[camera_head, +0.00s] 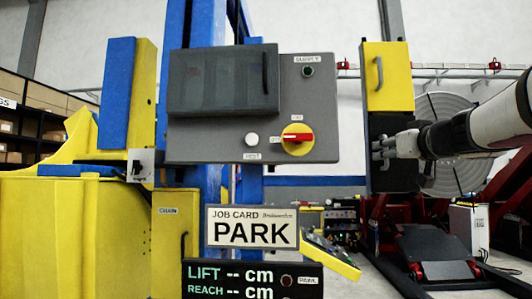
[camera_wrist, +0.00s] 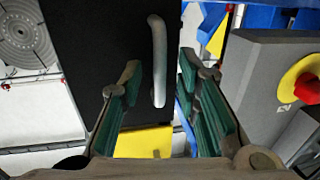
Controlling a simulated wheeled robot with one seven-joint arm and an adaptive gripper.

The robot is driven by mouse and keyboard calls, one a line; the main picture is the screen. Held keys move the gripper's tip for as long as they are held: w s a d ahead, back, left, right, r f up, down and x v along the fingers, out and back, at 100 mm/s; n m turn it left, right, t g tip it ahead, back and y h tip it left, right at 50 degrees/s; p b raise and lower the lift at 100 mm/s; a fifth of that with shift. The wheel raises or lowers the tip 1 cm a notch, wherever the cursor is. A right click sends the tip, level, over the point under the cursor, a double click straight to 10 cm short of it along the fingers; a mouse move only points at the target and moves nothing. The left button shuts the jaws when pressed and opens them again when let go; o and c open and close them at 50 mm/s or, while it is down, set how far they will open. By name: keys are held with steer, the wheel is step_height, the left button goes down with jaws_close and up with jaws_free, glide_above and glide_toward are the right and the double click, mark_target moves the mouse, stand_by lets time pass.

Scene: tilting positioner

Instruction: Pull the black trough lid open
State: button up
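The black lid (camera_head: 381,178) is an upright dark panel right of centre in the head view, below a yellow panel. In the wrist view it fills the upper middle (camera_wrist: 95,40). A silver bar handle (camera_wrist: 158,60) stands on it; in the head view my gripper hides this handle. My gripper (camera_head: 383,147) is in front of the black panel, coming from the right. In the wrist view my gripper (camera_wrist: 160,75) is open, with green pads on either side of the handle. Gaps show on both sides, and I cannot tell the depth between fingertips and handle.
The yellow panel (camera_head: 398,90) above has its own grey handle (camera_head: 379,73). A grey control box (camera_head: 225,135) with a red and yellow knob (camera_head: 298,137) stands to the left. A round slotted plate (camera_head: 447,125) is behind my arm. A PARK job card (camera_head: 252,228) hangs below the box.

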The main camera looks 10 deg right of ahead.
steer(key=shift+c, duration=0.2)
jaws_close()
steer(key=shift+s+f+y+b, duration=0.1)
steer(key=shift+y+b, duration=0.2)
steer(key=shift+b, duration=0.1)
